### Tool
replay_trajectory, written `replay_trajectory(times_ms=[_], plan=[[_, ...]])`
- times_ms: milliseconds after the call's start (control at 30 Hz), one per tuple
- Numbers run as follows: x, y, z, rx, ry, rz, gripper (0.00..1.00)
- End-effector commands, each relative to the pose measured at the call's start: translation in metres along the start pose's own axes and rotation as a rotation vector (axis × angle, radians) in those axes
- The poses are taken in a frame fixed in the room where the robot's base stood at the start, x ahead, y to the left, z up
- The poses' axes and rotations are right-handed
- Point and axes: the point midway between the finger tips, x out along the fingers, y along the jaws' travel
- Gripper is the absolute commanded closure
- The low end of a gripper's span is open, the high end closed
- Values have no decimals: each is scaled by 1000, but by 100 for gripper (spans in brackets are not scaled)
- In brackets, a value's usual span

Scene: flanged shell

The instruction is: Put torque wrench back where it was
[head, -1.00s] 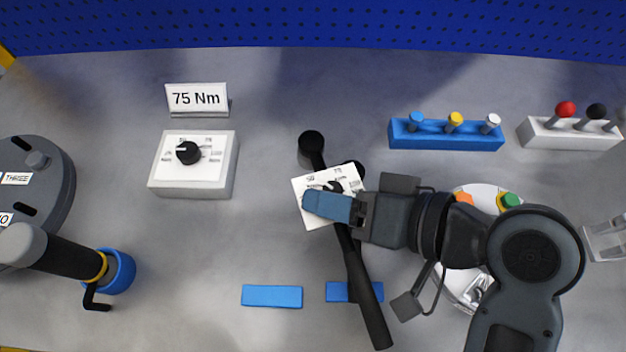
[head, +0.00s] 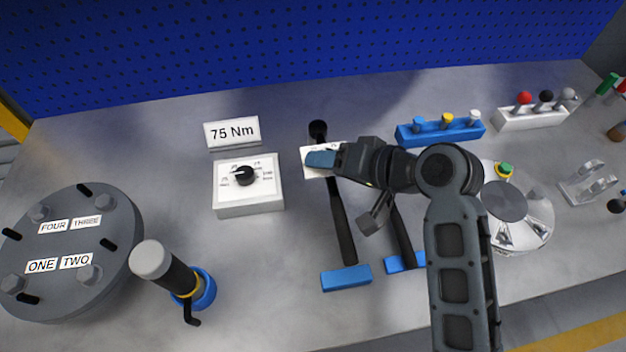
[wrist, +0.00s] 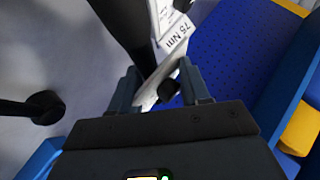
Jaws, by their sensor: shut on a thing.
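The torque wrench (head: 342,225) is long and black, with a round head at its far end and a white dial plate (head: 310,168). My gripper (head: 321,160) is shut at this dial plate, and its blue fingertips cover part of it. The wrench's handle end shows at the left blue block (head: 345,278); I cannot tell whether it touches. In the wrist view a white piece with a dark knob (wrist: 168,90) lies between the fingers. A second black wrench (head: 402,238) lies to the right, partly behind my arm, with its handle end at the right blue block (head: 404,263).
A white dial box (head: 248,205) and a "75 Nm" sign (head: 232,133) stand to the left. A round grey flange (head: 70,250) and an upright tool in a blue ring (head: 203,291) are farther left. A blue pin rack (head: 440,134) stands behind my arm.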

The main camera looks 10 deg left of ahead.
Motion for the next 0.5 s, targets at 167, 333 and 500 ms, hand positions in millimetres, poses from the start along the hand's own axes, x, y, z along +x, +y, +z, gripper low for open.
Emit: replay_trajectory(times_ms=[167,333,500], plan=[[4,6,-1,3,8,5,100],[10,14,5,3,8,4,100],[19,26,13,3,8,4,100]])
